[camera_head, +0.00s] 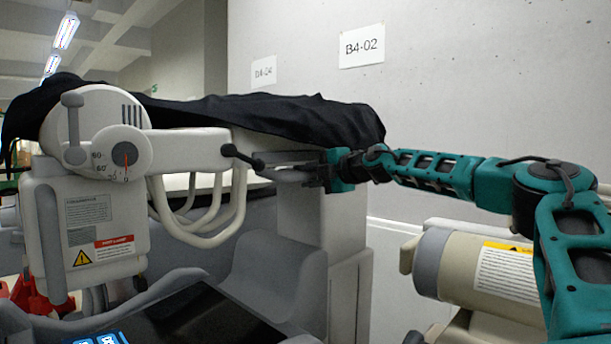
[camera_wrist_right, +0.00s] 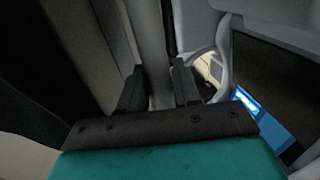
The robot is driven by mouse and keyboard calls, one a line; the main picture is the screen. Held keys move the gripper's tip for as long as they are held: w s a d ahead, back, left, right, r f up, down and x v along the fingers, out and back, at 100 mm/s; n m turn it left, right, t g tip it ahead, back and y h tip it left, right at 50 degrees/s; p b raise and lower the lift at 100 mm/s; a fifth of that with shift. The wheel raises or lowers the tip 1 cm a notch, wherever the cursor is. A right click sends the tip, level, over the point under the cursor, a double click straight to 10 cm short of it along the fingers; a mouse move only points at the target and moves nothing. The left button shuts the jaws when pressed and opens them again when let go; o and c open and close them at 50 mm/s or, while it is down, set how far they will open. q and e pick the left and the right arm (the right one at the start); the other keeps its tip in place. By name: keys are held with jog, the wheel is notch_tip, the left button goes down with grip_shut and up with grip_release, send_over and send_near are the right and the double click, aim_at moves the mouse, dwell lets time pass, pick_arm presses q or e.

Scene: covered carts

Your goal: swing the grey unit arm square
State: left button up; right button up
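The grey unit arm (camera_head: 190,146) runs level to the right from a round joint with a dial (camera_head: 122,152). The dial has a red pointer, which stands near the 0 mark. A black lever with a ball end (camera_head: 240,156) sits on the arm. My right gripper (camera_head: 300,168) is at the arm's right end. In the right wrist view, a grey bar (camera_wrist_right: 150,45) lies between the two dark fingers of my right gripper (camera_wrist_right: 160,85). I cannot tell whether both fingers touch it. My left gripper is not in view.
A black cover (camera_head: 250,112) drapes over the cart behind the arm. Looped grey hoses (camera_head: 205,225) hang below it. A concrete wall (camera_head: 460,90) stands behind.

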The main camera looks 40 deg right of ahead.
jog(key=shift+o, duration=1.3)
jog(key=shift+w+f, duration=0.1)
jog(key=shift+a, duration=0.1)
jog(key=shift+s+r, duration=0.4)
jog(key=shift+s, duration=0.4)
jog(key=shift+s+r, duration=0.15)
jog(key=shift+s, duration=0.6)
jog(key=shift+s+r, duration=0.1)
jog(key=shift+s, duration=0.65)
jog(key=s+r+b, duration=0.1)
jog(key=s+b, duration=0.2)
jog(key=s, duration=0.5)
jog(key=shift+r+b, duration=0.15)
jog(key=shift+b, duration=0.15)
